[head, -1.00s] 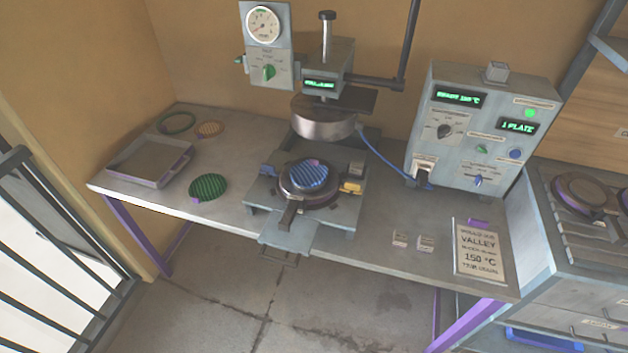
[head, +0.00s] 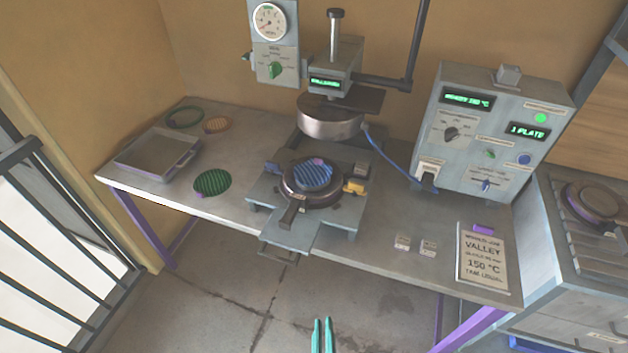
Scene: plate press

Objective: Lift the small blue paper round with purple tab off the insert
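The small blue striped paper round (head: 312,175) lies on the dark round insert (head: 290,190), on the press's lower plate. A small purple spot, likely its tab (head: 318,161), shows at its far edge. My gripper (head: 323,322) shows at the bottom edge of the head view as two teal fingers with a narrow gap between them. It is over the floor in front of the table, well short of the insert, and nothing shows between the fingers.
The press head (head: 330,122) hangs above and behind the insert. A green striped round (head: 212,182) and a grey tray (head: 188,160) lie to the left. A handle points forward from the insert.

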